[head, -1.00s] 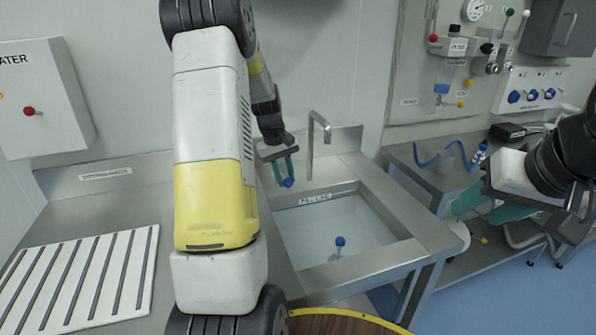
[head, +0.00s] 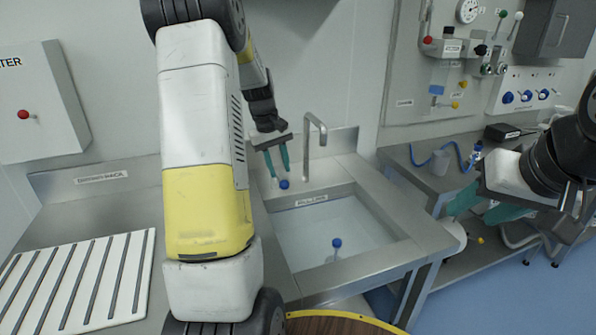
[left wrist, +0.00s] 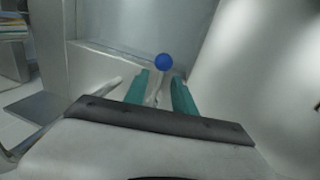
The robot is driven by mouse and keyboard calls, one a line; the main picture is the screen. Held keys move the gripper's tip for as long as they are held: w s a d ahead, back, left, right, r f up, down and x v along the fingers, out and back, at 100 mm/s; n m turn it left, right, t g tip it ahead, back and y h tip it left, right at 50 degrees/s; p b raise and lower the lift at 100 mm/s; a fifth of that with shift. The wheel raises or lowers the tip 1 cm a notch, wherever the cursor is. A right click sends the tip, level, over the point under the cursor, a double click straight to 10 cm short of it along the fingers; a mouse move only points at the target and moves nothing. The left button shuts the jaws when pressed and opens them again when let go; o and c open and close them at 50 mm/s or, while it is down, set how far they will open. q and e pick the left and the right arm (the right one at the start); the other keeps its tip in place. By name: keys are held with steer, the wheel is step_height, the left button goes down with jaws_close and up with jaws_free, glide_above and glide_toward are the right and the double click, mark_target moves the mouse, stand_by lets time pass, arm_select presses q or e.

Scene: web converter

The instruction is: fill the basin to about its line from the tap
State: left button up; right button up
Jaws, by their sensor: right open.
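The tap (head: 313,125) stands behind the steel basin (head: 410,238), its spout over the basin. A blue knob (head: 284,184) sits left of the tap; the left wrist view shows it on a pale stem (left wrist: 163,62). My left gripper (head: 278,172) is open just above the knob, teal fingers apart and empty. In the wrist view the knob lies beyond the fingertips, between them. The basin has a pale bluish interior and a label (head: 311,201) on its back wall; the water level is unclear. No stream shows under the spout. My right gripper (head: 480,210) is open and empty.
A blue-topped piece (head: 337,243) is inside the basin. A ribbed white drainer (head: 80,280) lies on the left counter. A red-buttoned wall box (head: 38,100) hangs above it. A bench with a blue hose (head: 430,157) is at right. A round wooden top (head: 345,324) is in front.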

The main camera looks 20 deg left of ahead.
arm_select(q)
steer(key=shift+s+a+r, duration=0.1)
steer(key=shift+r, duration=0.7)
steer(key=shift+s+a+r, duration=0.1)
steer(key=shift+r, duration=0.65)
steer(key=s+d+r+m+t, duration=0.25)
steer(key=s+d+r, duration=0.35)
steer(key=s, duration=0.3)
steer(key=s+d+r+m+t, duration=0.1)
steer(key=s+d+r+m, duration=0.3)
steer(key=s+d+r, duration=0.4)
steer(key=s+d+f+m+t, duration=0.1)
steer(key=s+f+m, duration=0.1)
steer(key=s, duration=0.7)
steer(key=shift+d+f, duration=0.2)
steer(key=shift+f, duration=0.35)
